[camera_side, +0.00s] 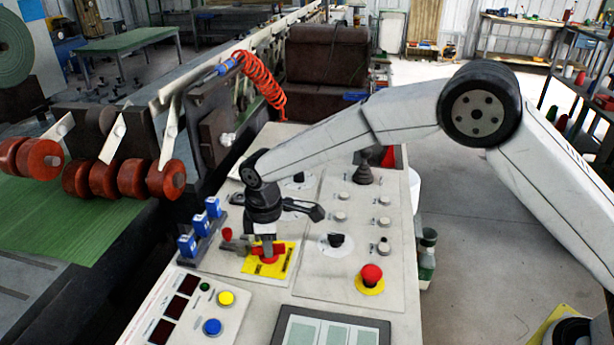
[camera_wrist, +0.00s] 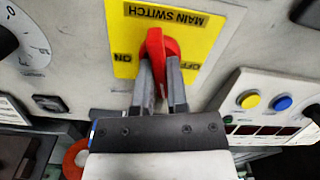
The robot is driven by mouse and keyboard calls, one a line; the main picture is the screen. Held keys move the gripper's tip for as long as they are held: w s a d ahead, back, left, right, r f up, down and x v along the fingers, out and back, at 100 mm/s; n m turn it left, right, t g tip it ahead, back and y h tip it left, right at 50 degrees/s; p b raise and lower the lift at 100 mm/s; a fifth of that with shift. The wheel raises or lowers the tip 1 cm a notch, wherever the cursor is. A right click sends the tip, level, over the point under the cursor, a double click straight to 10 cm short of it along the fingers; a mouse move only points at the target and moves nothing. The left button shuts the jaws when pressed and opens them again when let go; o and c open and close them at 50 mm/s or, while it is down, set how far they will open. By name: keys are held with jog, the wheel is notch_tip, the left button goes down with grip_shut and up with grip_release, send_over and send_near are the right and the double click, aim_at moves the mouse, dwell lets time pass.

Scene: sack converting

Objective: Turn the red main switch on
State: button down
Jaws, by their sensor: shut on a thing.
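The red main switch (camera_side: 268,259) sits on a yellow plate (camera_side: 283,262) on the sloping control panel. In the wrist view the red handle (camera_wrist: 155,44) stands between my two grey fingers, with MAIN SWITCH, ON and OFF printed on the yellow plate (camera_wrist: 203,45). ON is on the left there and OFF on the right. My gripper (camera_wrist: 160,72) points down at the panel and is shut on the handle; it also shows in the side view (camera_side: 267,246). The fingers hide part of the handle, and its exact angle is hard to tell.
Blue-capped parts (camera_side: 201,226) stand left of the switch. A red mushroom button (camera_side: 371,274), a black knob (camera_side: 335,240) and several small buttons lie to the right. Yellow (camera_side: 226,298) and blue (camera_side: 212,327) buttons are in front. A coiled red hose (camera_side: 262,80) hangs behind.

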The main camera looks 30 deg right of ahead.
jog(key=m, duration=1.2)
jog(key=shift+r, duration=0.1)
dwell(0.4)
jog(key=c, duration=0.6)
grip_release()
jog(key=shift+c, duration=0.2)
jog(key=shift+r, duration=3.9)
